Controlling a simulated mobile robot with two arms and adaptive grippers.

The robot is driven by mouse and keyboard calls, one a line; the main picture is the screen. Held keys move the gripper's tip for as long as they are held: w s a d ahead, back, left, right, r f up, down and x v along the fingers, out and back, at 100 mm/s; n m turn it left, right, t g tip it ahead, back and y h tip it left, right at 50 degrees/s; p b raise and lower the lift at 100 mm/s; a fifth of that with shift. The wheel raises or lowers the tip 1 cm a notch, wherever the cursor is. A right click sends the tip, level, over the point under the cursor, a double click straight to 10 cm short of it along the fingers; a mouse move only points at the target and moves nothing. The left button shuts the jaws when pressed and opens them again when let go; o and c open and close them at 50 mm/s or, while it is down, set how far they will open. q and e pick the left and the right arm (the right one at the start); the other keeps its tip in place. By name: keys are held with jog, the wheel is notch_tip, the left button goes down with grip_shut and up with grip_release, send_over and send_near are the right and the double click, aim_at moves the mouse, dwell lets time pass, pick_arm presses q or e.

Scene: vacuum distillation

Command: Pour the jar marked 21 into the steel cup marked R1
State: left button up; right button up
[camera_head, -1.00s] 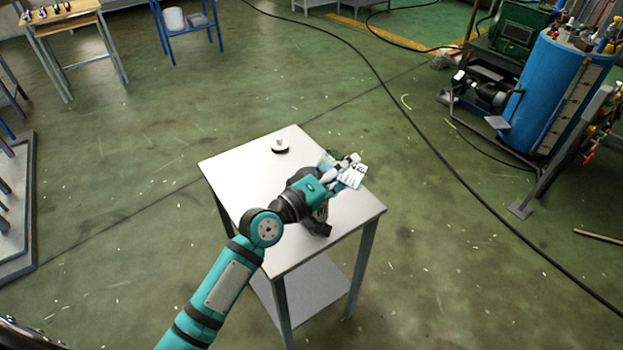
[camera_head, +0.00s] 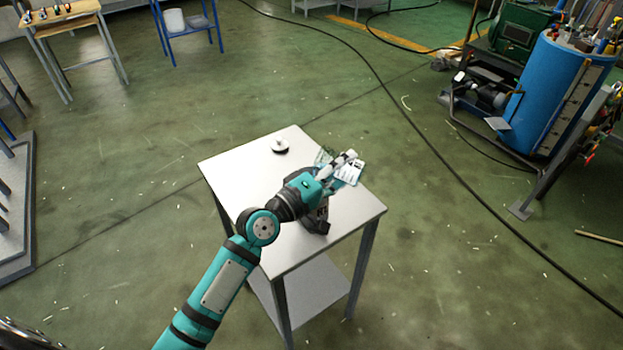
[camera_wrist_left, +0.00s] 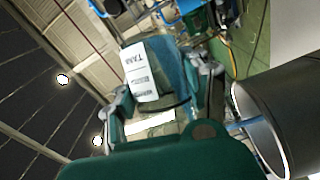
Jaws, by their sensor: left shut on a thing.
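My left gripper (camera_head: 342,168) is shut on a glass jar with a white printed label (camera_head: 350,172), above the far right part of the small table. In the left wrist view the blue-green jar (camera_wrist_left: 177,78) sits between the two fingers (camera_wrist_left: 163,95), and its label shows upside down. I cannot read 21 on it. A grey steel cup (camera_wrist_left: 292,100) stands close at the right of that view, its bright rim near the right finger. Its R1 mark does not show, and in the head view the arm hides it. I cannot tell if liquid is flowing. My right gripper is not in view.
The table's left part is clear. A blue tank (camera_head: 560,85) with machinery stands at the far right, and a black cable crosses the floor.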

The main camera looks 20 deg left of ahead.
pick_arm(q)
jog(key=shift+a+r+n+b, duration=0.15)
jog(key=shift+r+n+b, duration=0.3)
jog(key=shift+n, duration=0.45)
dwell(0.9)
jog(key=shift+a+f+n+t, duration=0.1)
jog(key=shift+n+t, duration=0.2)
dwell(0.3)
